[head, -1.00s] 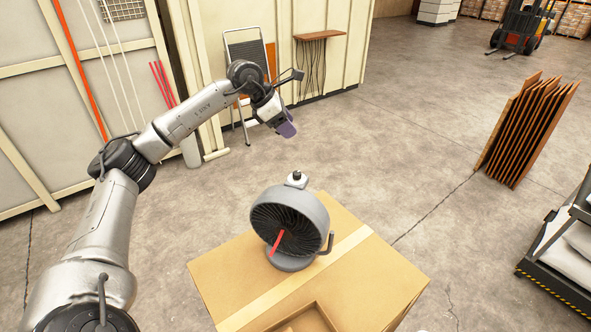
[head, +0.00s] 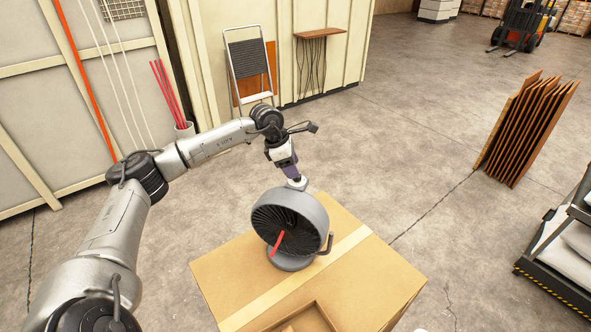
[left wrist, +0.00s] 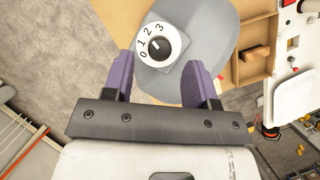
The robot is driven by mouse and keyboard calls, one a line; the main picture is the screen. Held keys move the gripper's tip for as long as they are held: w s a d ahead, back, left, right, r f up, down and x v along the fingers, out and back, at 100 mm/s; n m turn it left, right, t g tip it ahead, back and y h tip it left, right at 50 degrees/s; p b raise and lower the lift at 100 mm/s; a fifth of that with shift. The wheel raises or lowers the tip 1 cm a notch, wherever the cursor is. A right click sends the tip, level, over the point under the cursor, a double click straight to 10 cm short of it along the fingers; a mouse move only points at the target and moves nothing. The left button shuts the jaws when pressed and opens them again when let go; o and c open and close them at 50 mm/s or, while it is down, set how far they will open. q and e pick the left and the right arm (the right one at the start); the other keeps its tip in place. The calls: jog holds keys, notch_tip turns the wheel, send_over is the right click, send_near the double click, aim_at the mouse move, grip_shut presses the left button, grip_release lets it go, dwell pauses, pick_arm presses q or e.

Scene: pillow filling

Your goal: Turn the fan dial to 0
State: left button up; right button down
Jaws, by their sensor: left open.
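A grey round fan (head: 318,213) stands on a cardboard box (head: 375,275), with a red strip on its front grille. Its dial shows in the left wrist view as a white disc (left wrist: 173,36) with a black knob (left wrist: 158,47) and the numbers 0, 1, 2, 3. I cannot tell for sure which number the knob points at. My left gripper (head: 291,177) is above the fan's top, right by the dial. In the wrist view its purple fingers are open, with the dial just beyond and between their tips; contact is not clear. My right gripper is not in view.
The box has an open compartment (head: 309,312) at its front. A step ladder (head: 248,65) and a wall-mounted shelf (head: 318,35) are behind. Brown panels (head: 522,130) stand at the right, and a cart (head: 560,262) at the right edge.

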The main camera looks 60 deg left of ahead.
pick_arm(q)
jog(key=shift+p+x, duration=0.35)
jog(key=shift+x, duration=1.3)
jog(key=shift+r, duration=0.1)
jog(key=c, duration=0.9)
